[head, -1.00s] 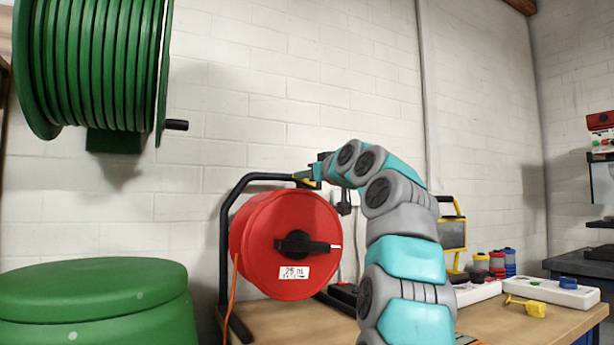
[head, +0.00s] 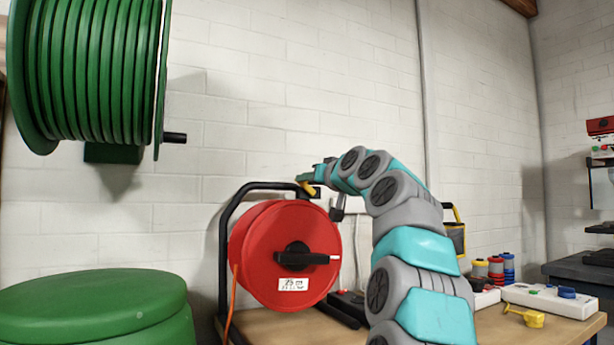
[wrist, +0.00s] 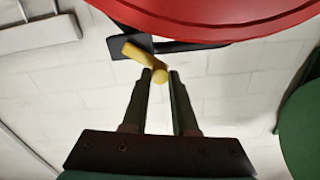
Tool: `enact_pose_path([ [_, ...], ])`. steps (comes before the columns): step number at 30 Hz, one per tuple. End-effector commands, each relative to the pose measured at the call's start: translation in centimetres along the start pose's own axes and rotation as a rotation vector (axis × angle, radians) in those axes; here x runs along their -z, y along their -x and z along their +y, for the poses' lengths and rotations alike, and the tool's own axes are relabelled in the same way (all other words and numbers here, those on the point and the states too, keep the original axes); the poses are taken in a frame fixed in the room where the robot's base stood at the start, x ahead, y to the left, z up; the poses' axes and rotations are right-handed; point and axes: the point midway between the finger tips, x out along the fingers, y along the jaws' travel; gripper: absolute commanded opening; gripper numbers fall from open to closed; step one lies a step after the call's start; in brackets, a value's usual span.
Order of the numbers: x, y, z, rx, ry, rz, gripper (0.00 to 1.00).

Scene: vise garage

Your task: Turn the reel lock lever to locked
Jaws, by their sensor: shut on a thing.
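The red cable reel (head: 262,255) hangs in a black tube frame (head: 228,222) on the bench, with a black handle (head: 305,258) on its face. The yellow lock lever (head: 308,188) is at the top bar of the frame, slanting down to the right in the head view. My gripper (wrist: 161,74) is shut on the lever's rounded end; the lever also shows in the wrist view (wrist: 135,52), running up and left from the fingertips. In the head view my wrist partly hides the grip. No lock marking is readable.
A large green hose reel (head: 90,75) hangs on the wall at upper left. A green round-lidded container (head: 95,295) stands at lower left. A power strip (head: 550,300), a yellow item (head: 525,315) and several spools (head: 495,268) are on the bench (head: 270,328) at right.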

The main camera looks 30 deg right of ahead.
Motion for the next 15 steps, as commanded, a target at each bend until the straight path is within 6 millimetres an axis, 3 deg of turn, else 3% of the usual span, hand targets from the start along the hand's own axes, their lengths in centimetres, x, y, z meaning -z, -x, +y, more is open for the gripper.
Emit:
enact_pose_path([
  [3,1.0,0.1,0.0,0.003,-0.112,0.0,0.0],
  [15,2.0,-0.1,1.6,-0.001,-0.489,0.003,0.0],
])
